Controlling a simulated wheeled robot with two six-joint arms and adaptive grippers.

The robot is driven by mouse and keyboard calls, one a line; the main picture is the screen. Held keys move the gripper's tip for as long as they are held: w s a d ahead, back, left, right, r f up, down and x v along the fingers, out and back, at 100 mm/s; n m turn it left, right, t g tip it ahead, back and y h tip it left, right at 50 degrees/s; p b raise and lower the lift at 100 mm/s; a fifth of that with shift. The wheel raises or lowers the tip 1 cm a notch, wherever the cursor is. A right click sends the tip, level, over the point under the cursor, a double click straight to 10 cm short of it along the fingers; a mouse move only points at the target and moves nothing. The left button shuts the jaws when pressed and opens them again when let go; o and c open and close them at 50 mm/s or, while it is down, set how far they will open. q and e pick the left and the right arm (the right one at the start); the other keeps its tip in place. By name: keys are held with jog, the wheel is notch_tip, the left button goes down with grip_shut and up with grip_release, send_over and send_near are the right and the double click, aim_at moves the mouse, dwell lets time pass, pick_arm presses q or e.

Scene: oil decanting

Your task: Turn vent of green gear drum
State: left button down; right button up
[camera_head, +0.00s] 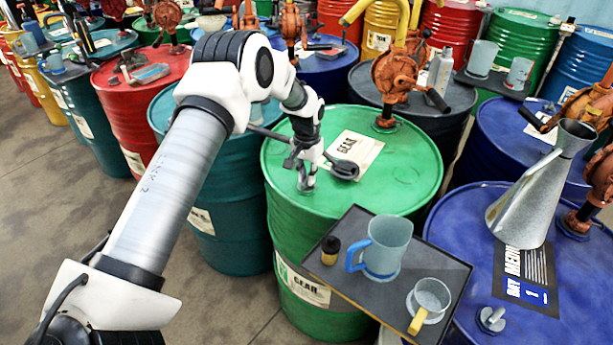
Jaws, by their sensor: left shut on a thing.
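The green gear drum (395,198) stands in the middle, with a GEAR label on its lid and another on its side. An orange hand pump (400,75) rises from the back of its lid; its black crank handle reaches over the lid. My left gripper (306,176) points down at the left front of the lid. It is shut on the small vent (306,186), which the fingers mostly hide. I cannot tell how far the vent is turned. My right gripper is not in view.
A dark tray (335,278) at the drum's front right holds a blue-handled jug (388,247), a yellow-handled cup (430,297) and a small dark-capped bottle (330,250). A metal funnel can (530,200) stands on the blue drum at right. Drums crowd around; floor is clear at left.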

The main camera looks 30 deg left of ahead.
pick_arm(q)
jog(key=shift+s+d+f+m, duration=0.1)
jog(key=shift+f+m, duration=0.05)
jog(key=shift+m, duration=0.5)
jog(key=shift+s+f+m, duration=0.1)
jog(key=shift+m, duration=0.55)
jog(key=c, duration=1.3)
grip_release()
jog(key=shift+o, duration=0.9)
jog(key=shift+w, duration=0.2)
jog(key=shift+r, duration=0.15)
notch_tip(320, 180, up, 12)
